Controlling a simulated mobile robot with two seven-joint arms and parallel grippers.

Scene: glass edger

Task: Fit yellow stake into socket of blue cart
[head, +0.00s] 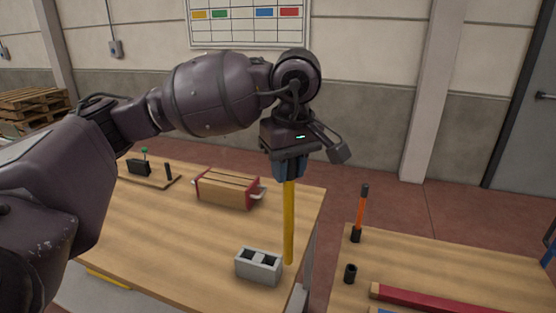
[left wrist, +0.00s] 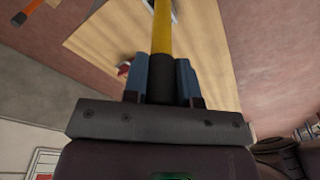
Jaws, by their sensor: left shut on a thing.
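The yellow stake (head: 289,225) hangs upright below my left gripper (head: 289,170), which is shut on its upper end. In the left wrist view, the blue fingers of my left gripper (left wrist: 160,82) sit on both sides of the stake's black end, and the yellow shaft (left wrist: 162,28) runs away from it. In the head view the stake's lower end shows beside the grey two-hole block, near the table's right edge; I cannot tell its height above the table. My right gripper is out of view.
A grey block (head: 258,267) and a red-ended wooden box (head: 228,188) stand on the left table (head: 150,225). On the right table (head: 460,270) are an orange stake (head: 361,210) upright in a black holder, a short black tube (head: 350,273) and a red bar (head: 440,300). A gap separates the tables.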

